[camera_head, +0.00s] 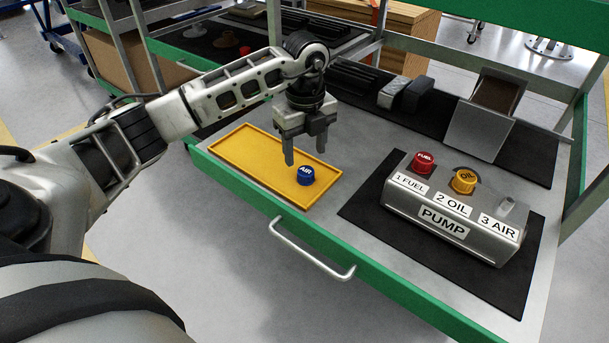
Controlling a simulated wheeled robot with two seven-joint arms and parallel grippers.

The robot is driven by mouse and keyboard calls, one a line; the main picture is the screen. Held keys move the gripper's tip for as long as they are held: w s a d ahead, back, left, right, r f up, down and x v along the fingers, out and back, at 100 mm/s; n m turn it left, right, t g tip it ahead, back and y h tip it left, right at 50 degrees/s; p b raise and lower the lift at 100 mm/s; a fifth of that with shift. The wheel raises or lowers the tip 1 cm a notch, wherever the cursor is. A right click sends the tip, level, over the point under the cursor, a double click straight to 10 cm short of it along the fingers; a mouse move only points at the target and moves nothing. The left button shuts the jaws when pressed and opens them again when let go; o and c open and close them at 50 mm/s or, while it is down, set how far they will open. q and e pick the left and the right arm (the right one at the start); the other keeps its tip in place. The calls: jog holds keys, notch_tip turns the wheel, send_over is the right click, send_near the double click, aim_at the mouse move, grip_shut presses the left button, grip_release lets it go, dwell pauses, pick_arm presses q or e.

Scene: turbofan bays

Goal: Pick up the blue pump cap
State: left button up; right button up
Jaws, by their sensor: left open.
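The blue pump cap (306,175), marked AIR, stands in the shallow yellow tray (232,160) near the tray's right end. My left gripper (305,158) points down over the tray with its fingers apart. Its fingertips are just above and behind the cap, and nothing shows between them. The grey pump block (447,222) stands to the right. It carries a red FUEL cap (423,162) and a yellow OIL cap (464,181). Its 3 AIR port (506,204) is bare. My right gripper is not in view.
The tray and pump are on a green-edged drawer (372,270) with a metal handle (312,252). A tilted metal bin (485,115) and grey-black blocks (405,94) stand behind on dark mats. Green rails and metal posts frame the shelf. Bare metal lies between tray and pump mat.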

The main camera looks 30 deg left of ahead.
aim_at(304, 171)
pick_arm(q)
jog(key=shift+s+f, duration=0.2)
jog(key=shift+f, duration=2.55)
jog(key=c, duration=1)
